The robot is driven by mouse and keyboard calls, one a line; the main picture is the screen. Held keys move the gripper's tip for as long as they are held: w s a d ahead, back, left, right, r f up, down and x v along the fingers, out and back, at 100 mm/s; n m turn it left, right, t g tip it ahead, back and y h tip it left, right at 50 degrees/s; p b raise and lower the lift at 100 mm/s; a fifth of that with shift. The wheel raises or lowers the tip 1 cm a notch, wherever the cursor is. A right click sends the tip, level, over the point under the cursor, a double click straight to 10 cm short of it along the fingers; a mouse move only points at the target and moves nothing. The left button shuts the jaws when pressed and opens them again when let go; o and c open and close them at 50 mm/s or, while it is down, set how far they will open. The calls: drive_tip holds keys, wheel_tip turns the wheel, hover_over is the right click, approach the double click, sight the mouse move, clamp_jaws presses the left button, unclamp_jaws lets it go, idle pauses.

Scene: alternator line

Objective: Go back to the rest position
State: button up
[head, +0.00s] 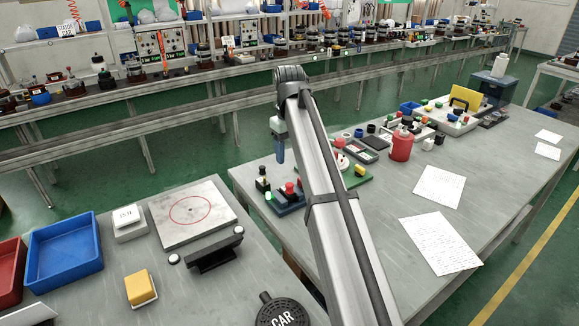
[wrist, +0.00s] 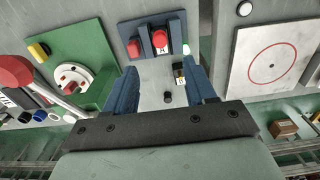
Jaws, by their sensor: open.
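My gripper (head: 280,150) hangs in the air over the back edge of the right-hand table in the head view. In the wrist view my gripper (wrist: 162,78) shows two blue fingers spread apart with nothing held. Below the gap, a small black and yellow item (wrist: 179,72) and a black cap (wrist: 167,97) show, apart from the fingers. A blue base with red knobs (wrist: 155,40) lies just beyond the fingertips, and it also shows in the head view (head: 289,197). My arm hides part of the table.
A green board (wrist: 75,62) sits beside the left finger. A grey plate with a red circle (head: 190,212), a blue tray (head: 65,262) and a yellow block (head: 139,288) are on the left table. A red bottle (head: 401,145) and paper sheets (head: 440,243) are at right.

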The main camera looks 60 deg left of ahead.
drive_tip(key=shift+r, duration=1.7)
